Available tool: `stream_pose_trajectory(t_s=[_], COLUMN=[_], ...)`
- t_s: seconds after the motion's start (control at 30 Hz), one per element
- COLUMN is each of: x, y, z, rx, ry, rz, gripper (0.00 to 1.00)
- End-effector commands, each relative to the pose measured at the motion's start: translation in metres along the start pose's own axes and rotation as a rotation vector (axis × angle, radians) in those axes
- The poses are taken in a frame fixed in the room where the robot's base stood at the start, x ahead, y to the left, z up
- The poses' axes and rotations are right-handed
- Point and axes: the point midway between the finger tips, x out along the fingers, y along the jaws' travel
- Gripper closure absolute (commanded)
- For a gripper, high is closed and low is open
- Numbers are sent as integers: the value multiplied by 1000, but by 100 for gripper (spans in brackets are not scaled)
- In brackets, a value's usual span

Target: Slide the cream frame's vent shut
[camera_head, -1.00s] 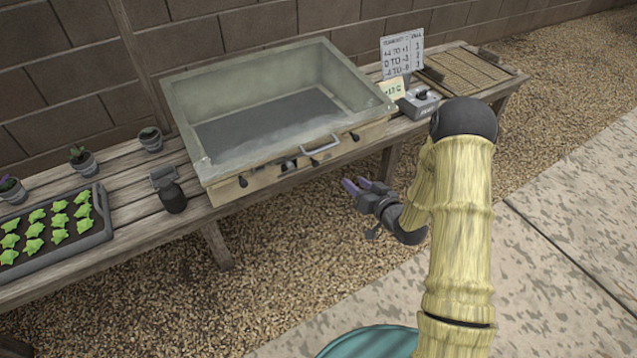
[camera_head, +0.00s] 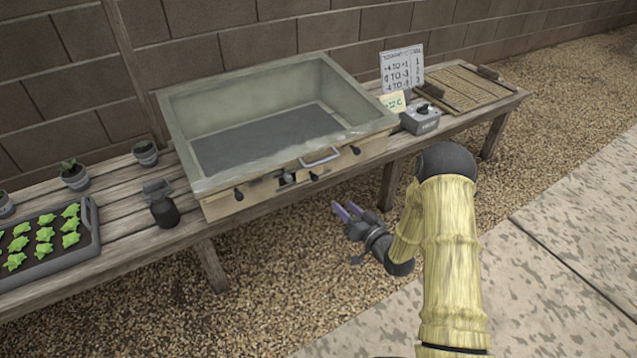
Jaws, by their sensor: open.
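The cream frame (camera_head: 215,207) stands on the wooden bench, a cream box with a greyish, glassy-looking upper part and a dark floor inside. Its front face carries a grey bar handle (camera_head: 320,158), several dark knobs, and a small dark fitting (camera_head: 287,177) left of the handle that looks like the vent. How far the vent is open is too small to tell. My gripper (camera_head: 343,208), with purple fingers, is open and empty. It is in front of the bench, below and right of the handle, apart from the frame, fingers pointing up and left.
A grey control box (camera_head: 421,119), a small pale display card (camera_head: 393,103) and a printed sign (camera_head: 402,70) stand right of the frame. A dark bottle-like object (camera_head: 162,206), pots and a seedling tray (camera_head: 85,255) are at left. Gravel in front is clear.

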Motion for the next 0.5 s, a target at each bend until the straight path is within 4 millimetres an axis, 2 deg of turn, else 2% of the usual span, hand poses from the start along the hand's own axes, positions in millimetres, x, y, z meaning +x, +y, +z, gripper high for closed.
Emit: stream_pose_trajectory(t_s=[0.5], x=[93], y=[1], z=[3], rx=[-2], ry=[1], rz=[-2], gripper=[57])
